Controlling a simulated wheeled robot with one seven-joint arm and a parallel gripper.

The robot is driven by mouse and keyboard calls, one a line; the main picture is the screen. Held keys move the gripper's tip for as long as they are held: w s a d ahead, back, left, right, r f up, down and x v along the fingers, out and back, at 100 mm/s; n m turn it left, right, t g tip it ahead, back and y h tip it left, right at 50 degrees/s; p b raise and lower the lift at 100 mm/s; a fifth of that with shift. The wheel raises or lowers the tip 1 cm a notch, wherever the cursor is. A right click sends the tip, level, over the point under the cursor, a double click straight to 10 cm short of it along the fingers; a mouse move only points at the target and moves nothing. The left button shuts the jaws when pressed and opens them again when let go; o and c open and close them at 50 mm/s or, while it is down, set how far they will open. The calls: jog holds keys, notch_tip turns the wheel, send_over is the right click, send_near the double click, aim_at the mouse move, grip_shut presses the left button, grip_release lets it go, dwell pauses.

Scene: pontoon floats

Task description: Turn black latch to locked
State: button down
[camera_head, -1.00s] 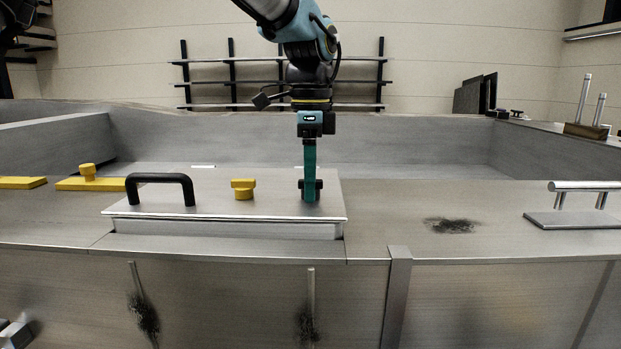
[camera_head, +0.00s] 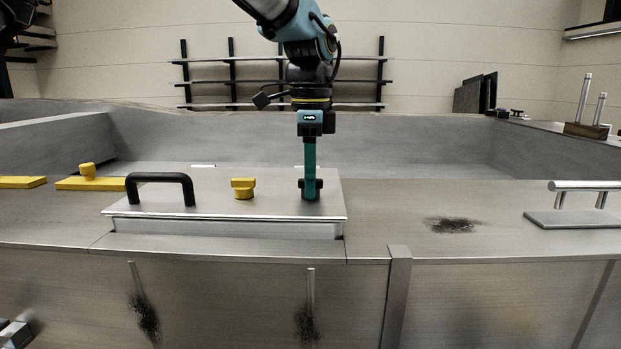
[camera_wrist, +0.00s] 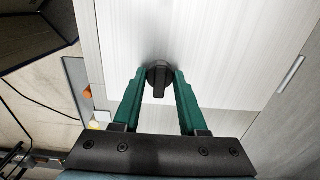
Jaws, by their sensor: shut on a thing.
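The black latch (camera_wrist: 159,82) is a small dark knob with a bar-shaped grip, on the right part of a raised metal lid (camera_head: 200,207). In the wrist view its bar points down the picture, between the two green fingers. My gripper (camera_head: 310,190) comes straight down from above, with its fingertips at the latch. In the wrist view my gripper (camera_wrist: 160,74) has a fingertip against each side of the latch's round body and is shut on it. In the head view the fingers hide the middle of the latch.
A yellow knob (camera_head: 243,188) and a black arched handle (camera_head: 160,187) stand on the same lid, left of my gripper. More yellow parts (camera_head: 88,178) lie further left. A metal handle on a plate (camera_head: 575,205) is at the right. The deck between is clear, with a dark smudge.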

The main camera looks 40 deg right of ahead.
jog(key=n+p, duration=0.2)
jog(key=n, duration=0.2)
jog(key=shift+n, duration=0.4)
jog(key=n+p, duration=0.1)
jog(key=n, duration=0.3)
jog(key=shift+n+p, duration=0.3)
jog(key=n+p, duration=0.1)
jog(key=n, duration=0.3)
jog(key=shift+n+p, duration=0.4)
jog(key=shift+n, duration=1.8)
jog(key=shift+c, duration=2.2)
grip_release()
jog(key=shift+r, duration=0.1)
